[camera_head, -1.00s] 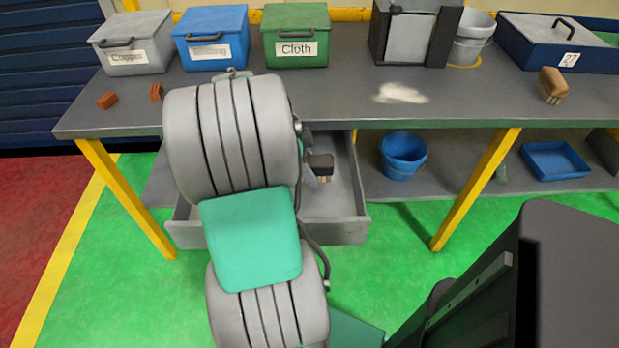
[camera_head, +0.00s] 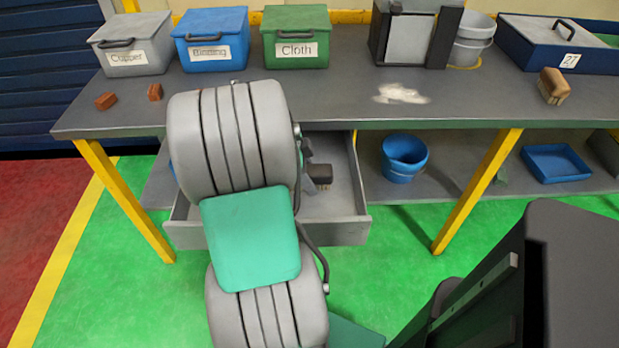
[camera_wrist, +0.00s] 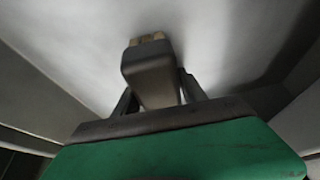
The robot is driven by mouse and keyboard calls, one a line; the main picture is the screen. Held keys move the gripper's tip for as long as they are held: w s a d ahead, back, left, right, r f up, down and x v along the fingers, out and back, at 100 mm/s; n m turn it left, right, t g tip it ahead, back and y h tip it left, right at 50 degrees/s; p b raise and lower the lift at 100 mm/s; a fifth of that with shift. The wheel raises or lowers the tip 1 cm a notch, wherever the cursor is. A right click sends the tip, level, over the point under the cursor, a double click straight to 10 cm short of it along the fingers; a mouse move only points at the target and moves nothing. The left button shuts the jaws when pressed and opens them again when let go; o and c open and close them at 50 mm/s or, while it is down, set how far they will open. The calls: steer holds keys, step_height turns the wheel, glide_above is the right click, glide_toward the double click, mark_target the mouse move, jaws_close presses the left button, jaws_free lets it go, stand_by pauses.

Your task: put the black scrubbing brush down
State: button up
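The black scrubbing brush (camera_head: 320,174) is inside the open grey drawer (camera_head: 339,231) under the workbench, bristles pointing down. In the wrist view the brush (camera_wrist: 150,80) sits between the two fingers of my gripper (camera_wrist: 157,88), with its pale bristles at the far end. Both fingertips appear to touch its sides. In the head view my gripper (camera_head: 307,158) is just left of the brush, mostly hidden behind my arm. Whether the brush touches the drawer floor is hard to tell.
The workbench (camera_head: 340,85) above the drawer holds lidded boxes, two brown blocks, a white smear (camera_head: 400,94) and a brown brush (camera_head: 553,86). A blue bucket (camera_head: 404,157) and blue tray (camera_head: 556,163) stand on the lower shelf. The drawer's right side is free.

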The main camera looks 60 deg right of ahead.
steer(key=shift+o, duration=1.4)
steer(key=shift+s+a+f, duration=0.15)
steer(key=shift+a+f, duration=0.1)
steer(key=shift+f, duration=0.2)
steer(key=shift+s+a+f, duration=0.1)
steer(key=shift+a+f, duration=0.1)
steer(key=shift+f, duration=0.2)
steer(key=shift+r+p, duration=0.4)
steer(key=p+v, duration=0.1)
steer(key=v, duration=0.3)
steer(key=p+v, duration=0.1)
steer(key=v, duration=0.3)
steer(key=d+p+v, duration=0.1)
steer(key=v, duration=0.4)
steer(key=shift+r, duration=0.1)
